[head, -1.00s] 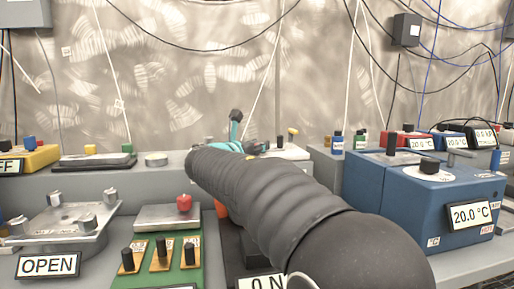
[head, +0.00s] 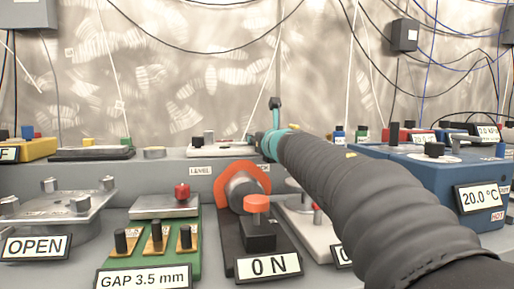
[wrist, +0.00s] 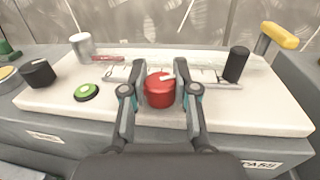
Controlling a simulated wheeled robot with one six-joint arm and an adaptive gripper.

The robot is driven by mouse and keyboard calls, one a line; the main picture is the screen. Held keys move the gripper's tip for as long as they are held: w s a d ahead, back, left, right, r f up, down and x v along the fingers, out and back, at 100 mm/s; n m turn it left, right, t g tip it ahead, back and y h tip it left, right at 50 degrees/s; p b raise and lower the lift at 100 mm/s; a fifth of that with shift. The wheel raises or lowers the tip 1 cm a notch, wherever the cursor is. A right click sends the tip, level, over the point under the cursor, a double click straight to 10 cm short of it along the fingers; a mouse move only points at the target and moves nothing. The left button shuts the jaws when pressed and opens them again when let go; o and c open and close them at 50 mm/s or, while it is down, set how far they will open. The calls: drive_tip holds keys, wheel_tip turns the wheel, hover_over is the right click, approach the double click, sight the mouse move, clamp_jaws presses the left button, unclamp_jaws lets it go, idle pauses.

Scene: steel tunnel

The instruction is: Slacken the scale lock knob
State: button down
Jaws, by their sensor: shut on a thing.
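A red round knob (wrist: 160,92) with a white pointer on top stands at the front middle of a white base plate (wrist: 240,116) in the wrist view. I take it for the scale lock knob. A metal scale strip (wrist: 206,76) runs behind it. My gripper (wrist: 160,97) is shut on the red knob, one finger on each side. In the head view my arm reaches to the rear shelf, and the fingers and knob cannot be made out there.
On the same plate are a green button (wrist: 87,92), a metal cylinder (wrist: 82,47) and a black upright handle (wrist: 236,64). A yellow-handled lever (wrist: 280,36) is behind right. A black knob (wrist: 38,73) is at left. A blue box (head: 445,180) stands right of my arm.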

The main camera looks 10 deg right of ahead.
drive_tip(key=n+y, duration=0.1)
drive_tip(key=y, duration=0.1)
drive_tip(key=n+g+y, duration=0.1)
drive_tip(key=n+y, duration=0.1)
drive_tip(key=y, duration=0.1)
drive_tip(key=shift+w+d+n+g, duration=0.1)
drive_tip(key=shift+d+n+g, duration=0.05)
drive_tip(key=shift+n+g, duration=0.15)
drive_tip(key=shift+r+n+g+y+p, duration=0.1)
drive_tip(key=shift+n+g+y+p, duration=0.2)
drive_tip(key=shift+n+g+y, duration=0.7)
drive_tip(key=shift+n+g+y+p, duration=0.25)
drive_tip(key=shift+n+g+y, duration=0.35)
drive_tip(key=shift+y, duration=0.7)
drive_tip(key=shift+a+n+y, duration=0.2)
drive_tip(key=shift+n+y, duration=0.1)
drive_tip(key=c, duration=0.9)
unclamp_jaws()
drive_tip(key=shift+o, duration=0.2)
drive_tip(key=v, duration=0.7)
drive_tip(key=shift+s+d, duration=0.2)
drive_tip(key=shift+s, duration=0.1)
